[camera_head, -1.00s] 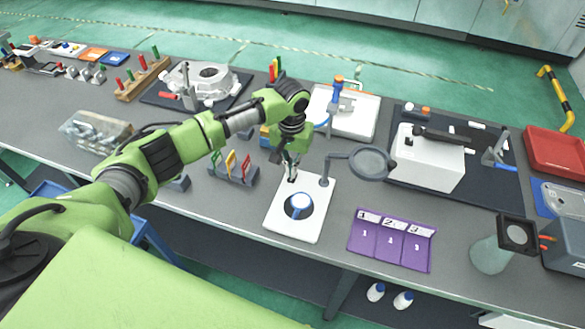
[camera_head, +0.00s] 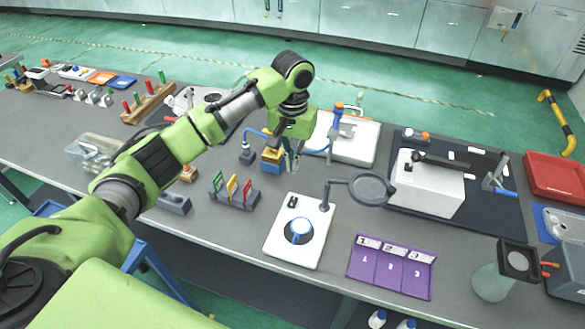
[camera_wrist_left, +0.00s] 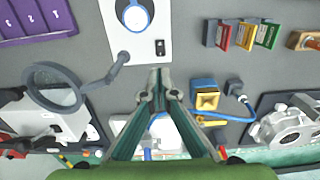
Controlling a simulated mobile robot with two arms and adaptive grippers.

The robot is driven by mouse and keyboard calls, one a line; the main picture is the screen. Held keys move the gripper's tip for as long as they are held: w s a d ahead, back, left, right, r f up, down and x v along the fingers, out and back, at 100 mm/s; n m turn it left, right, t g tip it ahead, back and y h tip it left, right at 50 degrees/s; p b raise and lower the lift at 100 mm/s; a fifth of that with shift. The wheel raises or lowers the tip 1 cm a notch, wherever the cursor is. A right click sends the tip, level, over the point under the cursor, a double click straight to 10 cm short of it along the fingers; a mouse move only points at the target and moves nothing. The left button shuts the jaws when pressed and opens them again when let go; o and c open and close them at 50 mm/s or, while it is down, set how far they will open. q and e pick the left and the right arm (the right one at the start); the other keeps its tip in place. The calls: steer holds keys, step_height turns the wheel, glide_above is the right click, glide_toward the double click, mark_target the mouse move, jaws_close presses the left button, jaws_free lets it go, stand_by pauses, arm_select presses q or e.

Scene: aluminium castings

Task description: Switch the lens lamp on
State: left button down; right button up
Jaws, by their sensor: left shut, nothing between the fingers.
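The lens lamp has a white base plate (camera_head: 285,252) and a dark round magnifier lens (camera_head: 371,188) on a bent arm. A black rocker switch (camera_head: 293,202) sits near the plate's far left corner; it also shows in the wrist view (camera_wrist_left: 160,47). A round blue and white piece (camera_head: 299,229) lies on the plate under no cover. My left gripper (camera_head: 293,169) is shut and empty, above the table just behind the plate, apart from the switch. In the wrist view its fingertips (camera_wrist_left: 159,74) meet below the switch. I cannot tell whether the lamp is lit. My right gripper is not in view.
A yellow and blue block (camera_head: 271,160) stands close left of the gripper. A rack of coloured tags (camera_head: 234,191) is left of the plate. A purple numbered tray (camera_head: 391,266) lies to the right. A white box (camera_head: 427,177) stands behind the lens.

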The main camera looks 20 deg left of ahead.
mark_target(292, 204)
arm_select(q)
steer(key=m+b, duration=0.1)
steer(key=m, duration=0.5)
steer(key=m+b, duration=0.2)
steer(key=m, duration=0.4)
steer(key=m+b, duration=0.1)
steer(key=m, duration=0.5)
steer(key=shift+s+d+r, duration=0.1)
steer(key=shift+s, duration=0.2)
step_height(292, 204, down, 13)
steer(key=p, duration=0.3)
steer(key=shift+f, duration=0.5)
